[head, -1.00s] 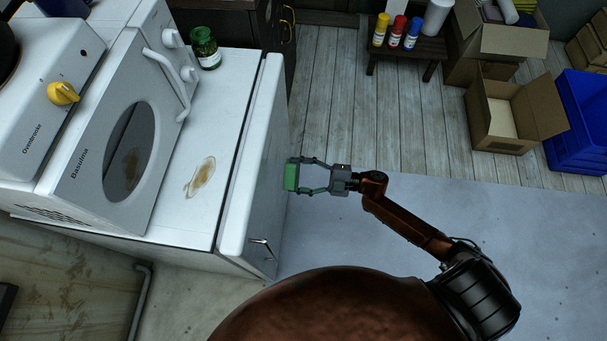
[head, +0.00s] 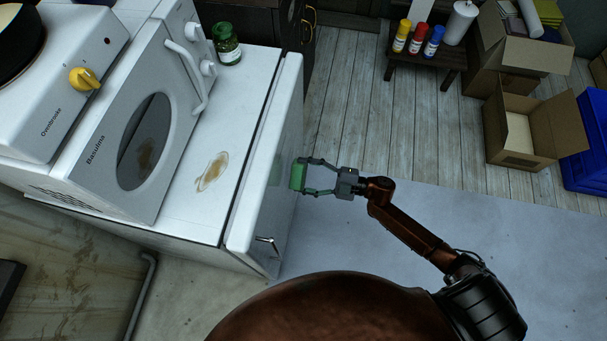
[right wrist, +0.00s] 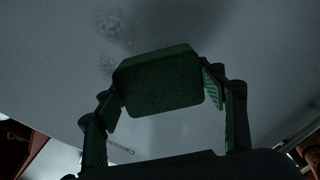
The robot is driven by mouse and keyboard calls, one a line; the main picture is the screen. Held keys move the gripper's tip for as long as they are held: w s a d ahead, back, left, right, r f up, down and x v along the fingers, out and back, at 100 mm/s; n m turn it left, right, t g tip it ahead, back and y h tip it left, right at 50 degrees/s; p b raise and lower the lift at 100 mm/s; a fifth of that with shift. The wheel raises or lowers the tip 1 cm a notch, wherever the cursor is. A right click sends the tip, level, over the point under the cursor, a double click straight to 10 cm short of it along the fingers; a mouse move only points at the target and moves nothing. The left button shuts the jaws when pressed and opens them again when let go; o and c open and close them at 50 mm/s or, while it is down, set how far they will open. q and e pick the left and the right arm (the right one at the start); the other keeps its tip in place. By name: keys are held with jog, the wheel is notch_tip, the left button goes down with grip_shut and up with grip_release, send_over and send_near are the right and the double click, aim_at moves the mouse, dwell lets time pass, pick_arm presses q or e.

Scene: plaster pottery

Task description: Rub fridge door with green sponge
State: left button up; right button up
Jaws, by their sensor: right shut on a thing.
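The green sponge (head: 298,174) is held in my right gripper (head: 305,176), whose fingers are closed on its two ends. The white fridge door (head: 285,150) stands upright just left of the sponge in the head view. The sponge is at or very close to the door's outer face; I cannot tell whether it touches. In the right wrist view, the sponge (right wrist: 158,82) is in front of the pale door (right wrist: 60,70), between both fingers. Dark smudges (right wrist: 112,26) show on the door beyond it. My left gripper is not in view.
A microwave (head: 130,130), a green jar (head: 227,45) and a brown stain (head: 213,171) are on the fridge top. A metal handle (head: 267,243) sticks out from the door. A small bench with bottles (head: 418,38) and cardboard boxes (head: 535,130) stand further back. Floor right of the door is clear.

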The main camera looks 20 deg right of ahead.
aim_at(294, 143)
jog(key=shift+x, duration=0.9)
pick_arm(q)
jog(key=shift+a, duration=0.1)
pick_arm(e)
jog(key=shift+w+d, duration=0.1)
